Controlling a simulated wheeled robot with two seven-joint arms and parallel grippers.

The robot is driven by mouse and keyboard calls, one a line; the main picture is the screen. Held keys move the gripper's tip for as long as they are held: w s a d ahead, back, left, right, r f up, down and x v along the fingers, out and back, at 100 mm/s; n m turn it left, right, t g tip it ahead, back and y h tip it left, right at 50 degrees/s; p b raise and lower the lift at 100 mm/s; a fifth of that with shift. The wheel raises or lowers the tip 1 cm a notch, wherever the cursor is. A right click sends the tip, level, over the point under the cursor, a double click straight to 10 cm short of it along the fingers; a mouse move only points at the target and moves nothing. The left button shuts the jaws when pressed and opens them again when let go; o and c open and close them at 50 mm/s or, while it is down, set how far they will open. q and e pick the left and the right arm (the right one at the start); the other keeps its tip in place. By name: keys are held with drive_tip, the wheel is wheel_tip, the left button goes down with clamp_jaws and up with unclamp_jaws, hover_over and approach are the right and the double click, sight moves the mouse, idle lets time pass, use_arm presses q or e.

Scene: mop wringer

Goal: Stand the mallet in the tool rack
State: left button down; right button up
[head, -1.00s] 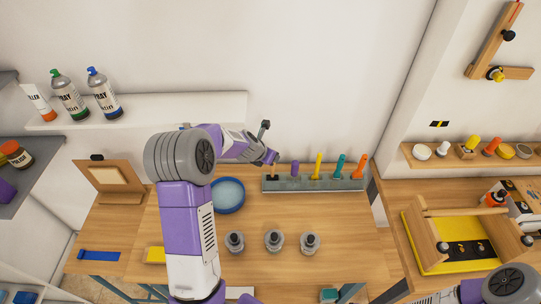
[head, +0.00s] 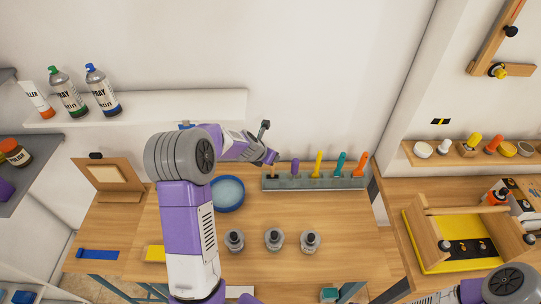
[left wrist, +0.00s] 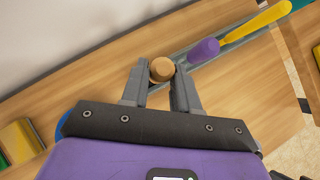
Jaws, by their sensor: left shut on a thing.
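The tool rack (head: 342,184) is a long grey holder against the wall at the back of the wooden table. Purple (head: 295,167), yellow (head: 318,164), teal (head: 340,163) and orange (head: 361,164) handles stand up from it. My left gripper (head: 275,163) is at the rack's left end. In the left wrist view it is shut on the mallet, whose round wooden end (left wrist: 162,69) shows between the fingers beside the purple handle (left wrist: 204,51). The mallet's lower part is hidden, so I cannot tell how deep it sits in the rack. My right gripper is out of view.
A blue round dish (head: 229,194) lies left of the rack, partly behind my left arm. Several grey bottles (head: 274,240) stand in front. A shelf with spray cans (head: 69,95) is at the upper left, and a wooden frame with a yellow base (head: 425,258) is at the right.

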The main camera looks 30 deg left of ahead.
use_arm(q)
drive_tip(key=shift+f+b, duration=1.35)
drive_tip(key=shift+f, duration=0.35)
drive_tip(key=c, duration=0.8)
unclamp_jaws()
drive_tip(key=shift+p+v, duration=1.05)
drive_tip(key=shift+v, duration=2.75)
